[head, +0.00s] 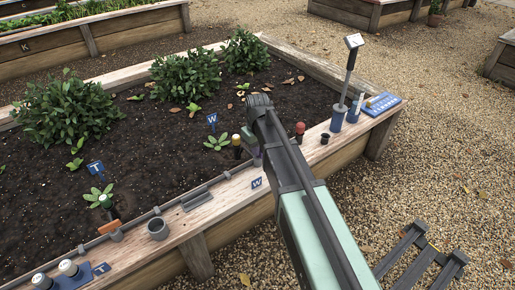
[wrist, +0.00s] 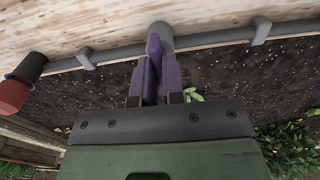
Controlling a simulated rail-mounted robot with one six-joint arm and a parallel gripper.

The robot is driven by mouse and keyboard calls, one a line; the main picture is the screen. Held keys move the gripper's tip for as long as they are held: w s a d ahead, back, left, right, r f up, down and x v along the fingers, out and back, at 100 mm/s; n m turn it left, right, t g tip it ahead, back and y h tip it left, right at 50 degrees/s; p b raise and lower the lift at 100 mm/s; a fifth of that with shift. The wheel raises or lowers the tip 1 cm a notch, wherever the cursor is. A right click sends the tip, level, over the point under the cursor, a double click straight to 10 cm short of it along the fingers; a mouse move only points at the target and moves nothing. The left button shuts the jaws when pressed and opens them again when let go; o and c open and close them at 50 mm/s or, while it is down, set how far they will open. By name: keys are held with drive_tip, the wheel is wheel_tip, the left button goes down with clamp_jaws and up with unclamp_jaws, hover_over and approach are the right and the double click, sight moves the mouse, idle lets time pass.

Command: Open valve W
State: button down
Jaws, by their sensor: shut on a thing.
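My gripper (head: 256,157) reaches down to the near rim of the raised bed, beside the blue W label (head: 256,183). In the wrist view my gripper (wrist: 154,76) has its two purple fingers closed around the upright purple lever of valve W (wrist: 153,44). The lever stands against a grey valve body (wrist: 161,33) on the grey pipe. In the head view my arm and gripper hide most of the valve. A blue W sign (head: 212,119) stands in the soil behind.
The grey pipe (wrist: 100,57) runs along the bed's inner edge. A yellow-topped post (head: 236,140) and a red-topped post (head: 300,129) stand near my gripper.

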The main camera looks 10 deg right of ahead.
idle(0.5)
drive_tip(key=c, duration=1.2)
unclamp_jaws()
wheel_tip(320, 180, up, 11)
drive_tip(key=p, duration=1)
drive_tip(key=shift+f+p, duration=0.1)
drive_tip(key=shift+p, duration=0.3)
drive_tip(key=s+m, duration=0.4)
drive_tip(key=s, duration=1.5)
wheel_tip(320, 180, up, 33)
drive_tip(key=p, duration=3.3)
